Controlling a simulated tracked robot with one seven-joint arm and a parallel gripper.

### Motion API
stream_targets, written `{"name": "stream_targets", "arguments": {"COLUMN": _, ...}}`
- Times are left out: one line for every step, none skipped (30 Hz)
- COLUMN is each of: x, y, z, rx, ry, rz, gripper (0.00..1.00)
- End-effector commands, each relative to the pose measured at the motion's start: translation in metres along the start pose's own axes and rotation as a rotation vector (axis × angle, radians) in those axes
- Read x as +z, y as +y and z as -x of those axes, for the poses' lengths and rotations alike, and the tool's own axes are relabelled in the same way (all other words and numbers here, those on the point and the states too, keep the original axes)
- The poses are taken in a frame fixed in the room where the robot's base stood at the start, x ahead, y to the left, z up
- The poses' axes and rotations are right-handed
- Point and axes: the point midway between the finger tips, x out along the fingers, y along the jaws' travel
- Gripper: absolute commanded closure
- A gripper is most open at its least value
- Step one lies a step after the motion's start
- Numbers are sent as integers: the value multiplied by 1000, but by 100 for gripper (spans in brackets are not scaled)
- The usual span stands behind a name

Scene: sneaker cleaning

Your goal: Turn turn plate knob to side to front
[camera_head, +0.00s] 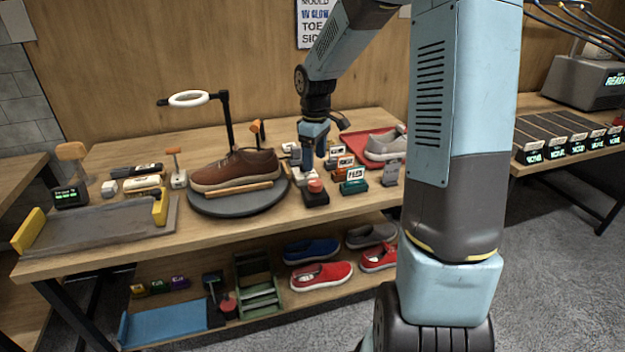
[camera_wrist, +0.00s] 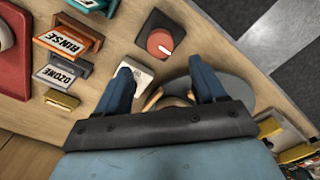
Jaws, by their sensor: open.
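The turn plate knob (camera_head: 316,186) is red and sits on a dark box at the front right of the turn plate. In the wrist view the knob (camera_wrist: 160,42) shows a white pointer mark, just beyond my fingertips. The round grey turn plate (camera_head: 236,209) carries a brown sneaker (camera_head: 236,170) on the table; part of the plate (camera_wrist: 238,90) shows behind a finger in the wrist view. My gripper (camera_head: 308,168) points down, open and empty, behind the knob in the head view. In the wrist view my gripper (camera_wrist: 162,76) has its fingers apart and not touching the knob.
A white block (camera_wrist: 137,72) lies by one finger. Labelled RINSE (camera_wrist: 66,42) and OZONE (camera_wrist: 60,75) pieces stand near. A red tray (camera_head: 362,146) holds a grey shoe (camera_head: 384,146). A ring lamp (camera_head: 189,99) rises behind the sneaker.

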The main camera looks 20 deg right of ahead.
Motion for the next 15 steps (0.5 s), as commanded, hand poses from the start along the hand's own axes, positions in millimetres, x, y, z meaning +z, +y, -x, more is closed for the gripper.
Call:
{"name": "stream_targets", "arguments": {"x": 0, "y": 0, "z": -10, "rx": -4, "ry": -2, "rz": 0, "gripper": 30}}
{"name": "stream_targets", "arguments": {"x": 0, "y": 0, "z": -16, "rx": -3, "ry": -1, "rz": -1, "gripper": 30}}
{"name": "stream_targets", "arguments": {"x": 0, "y": -1, "z": -22, "rx": -4, "ry": -2, "rz": 0, "gripper": 30}}
{"name": "stream_targets", "arguments": {"x": 0, "y": -1, "z": -28, "rx": -3, "ry": -2, "rz": 1, "gripper": 30}}
{"name": "stream_targets", "arguments": {"x": 0, "y": -1, "z": -33, "rx": -4, "ry": -2, "rz": 1, "gripper": 30}}
{"name": "stream_targets", "arguments": {"x": 0, "y": -1, "z": -40, "rx": -4, "ry": -2, "rz": 0, "gripper": 30}}
{"name": "stream_targets", "arguments": {"x": 0, "y": 0, "z": -44, "rx": -2, "ry": -1, "rz": -1, "gripper": 30}}
{"name": "stream_targets", "arguments": {"x": 0, "y": -1, "z": -49, "rx": -3, "ry": -2, "rz": 0, "gripper": 30}}
{"name": "stream_targets", "arguments": {"x": 0, "y": -1, "z": -54, "rx": -3, "ry": -2, "rz": 1, "gripper": 30}}
{"name": "stream_targets", "arguments": {"x": 0, "y": -1, "z": -58, "rx": -2, "ry": -1, "rz": 0, "gripper": 30}}
{"name": "stream_targets", "arguments": {"x": 0, "y": -1, "z": -62, "rx": -2, "ry": -1, "rz": 0, "gripper": 30}}
{"name": "stream_targets", "arguments": {"x": 0, "y": -1, "z": -66, "rx": -2, "ry": -2, "rz": -1, "gripper": 30}}
{"name": "stream_targets", "arguments": {"x": 0, "y": 0, "z": -69, "rx": -2, "ry": -1, "rz": -1, "gripper": 30}}
{"name": "stream_targets", "arguments": {"x": 0, "y": 0, "z": -72, "rx": -1, "ry": -1, "rz": 0, "gripper": 30}}
{"name": "stream_targets", "arguments": {"x": 0, "y": 0, "z": -74, "rx": -1, "ry": -1, "rz": 0, "gripper": 30}}
